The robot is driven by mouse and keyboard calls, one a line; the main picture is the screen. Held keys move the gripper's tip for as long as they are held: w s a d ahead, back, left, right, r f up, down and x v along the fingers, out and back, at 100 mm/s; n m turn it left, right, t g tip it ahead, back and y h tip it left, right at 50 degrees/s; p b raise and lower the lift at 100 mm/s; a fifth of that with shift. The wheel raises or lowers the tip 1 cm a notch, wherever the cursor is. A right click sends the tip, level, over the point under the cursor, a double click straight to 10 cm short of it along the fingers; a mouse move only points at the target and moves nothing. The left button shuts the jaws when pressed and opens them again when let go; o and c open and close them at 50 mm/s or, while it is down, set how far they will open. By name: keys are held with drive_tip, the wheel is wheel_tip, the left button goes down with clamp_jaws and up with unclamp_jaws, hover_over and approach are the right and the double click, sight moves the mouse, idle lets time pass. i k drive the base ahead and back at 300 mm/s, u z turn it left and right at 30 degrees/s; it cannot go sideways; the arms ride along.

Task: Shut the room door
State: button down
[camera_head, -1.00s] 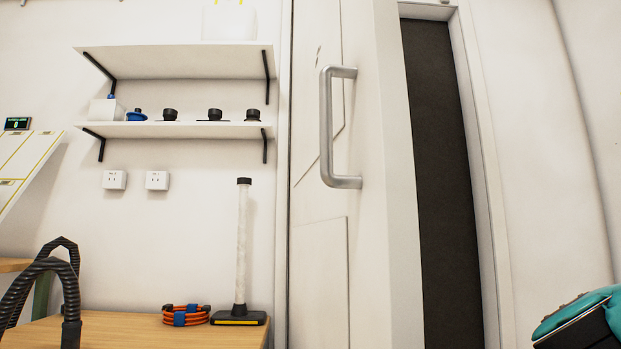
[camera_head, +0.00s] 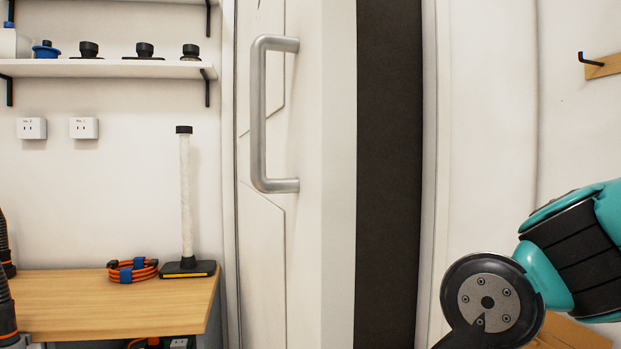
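The white room door (camera_head: 310,250) stands partly open in the middle of the head view, seen nearly edge-on. A dark gap (camera_head: 388,180) shows between it and the white frame (camera_head: 431,150) on its right. A grey metal bar handle (camera_head: 258,115) is fixed upright on the door's face. My teal and black arm is at the lower right, apart from the door and the handle. My gripper is not visible; it lies outside the picture.
A wooden table (camera_head: 110,300) at the lower left holds a coiled orange cable (camera_head: 132,270) and an upright clear tube on a black base (camera_head: 187,205). A white shelf (camera_head: 110,68) hangs above. A wall hook (camera_head: 597,64) is at the upper right.

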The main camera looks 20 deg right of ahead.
sight(296, 96)
drive_tip(key=z, duration=1.15)
drive_tip(key=k, duration=0.8)
drive_tip(key=u, duration=1.6)
drive_tip(key=i, duration=0.5)
